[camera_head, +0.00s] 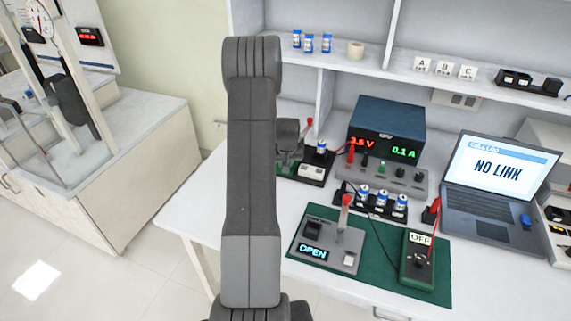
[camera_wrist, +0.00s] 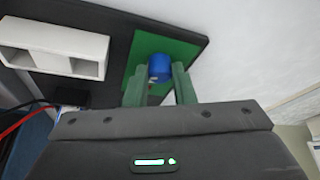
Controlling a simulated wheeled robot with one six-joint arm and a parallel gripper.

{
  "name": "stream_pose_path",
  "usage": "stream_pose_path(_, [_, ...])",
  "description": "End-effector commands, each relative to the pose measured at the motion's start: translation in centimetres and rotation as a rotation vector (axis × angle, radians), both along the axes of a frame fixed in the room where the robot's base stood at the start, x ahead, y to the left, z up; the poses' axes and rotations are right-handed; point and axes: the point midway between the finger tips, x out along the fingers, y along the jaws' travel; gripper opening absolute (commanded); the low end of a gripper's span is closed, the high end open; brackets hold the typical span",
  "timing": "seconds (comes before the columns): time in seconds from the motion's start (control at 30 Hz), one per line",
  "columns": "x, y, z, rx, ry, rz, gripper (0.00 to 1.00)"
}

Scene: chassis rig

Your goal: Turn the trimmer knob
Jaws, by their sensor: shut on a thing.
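In the wrist view, the two green fingers of my gripper (camera_wrist: 160,72) stand on either side of a round blue knob (camera_wrist: 160,66), shut on it. The knob sits on a green patch (camera_wrist: 150,43) of a dark board (camera_wrist: 122,18). In the head view, my gripper (camera_head: 288,136) is partly hidden behind my arm, over the left end of the bench beside the power supply. The knob is hidden there, and I cannot tell its turn angle.
A white two-opening block (camera_wrist: 55,45) sits on the board near my fingers. The power supply (camera_head: 388,118) reads 3.5 V and 0.1 A. A green mat (camera_head: 380,282) carries an OPEN switch panel (camera_head: 318,254) and a meter marked OFF (camera_head: 417,268). The laptop (camera_head: 497,175) shows NO LINK.

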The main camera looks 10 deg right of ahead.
Motion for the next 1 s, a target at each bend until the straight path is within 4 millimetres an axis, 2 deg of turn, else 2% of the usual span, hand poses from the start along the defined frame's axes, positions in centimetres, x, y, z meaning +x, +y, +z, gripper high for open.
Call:
stream_pose_path(0.5, [0.07, -0.05, 0.05, 0.0, -0.003, 0.047, 0.0])
stream_pose_path(0.53, [0.07, -0.04, 0.05, 0.0, -0.003, 0.047, 0.29])
stream_pose_path(0.6, [0.06, -0.04, 0.05, 0.0, -0.003, 0.047, 0.43])
stream_pose_path(1.0, [-0.1, -0.03, 0.48, 0.0, -0.004, 0.046, 0.45])
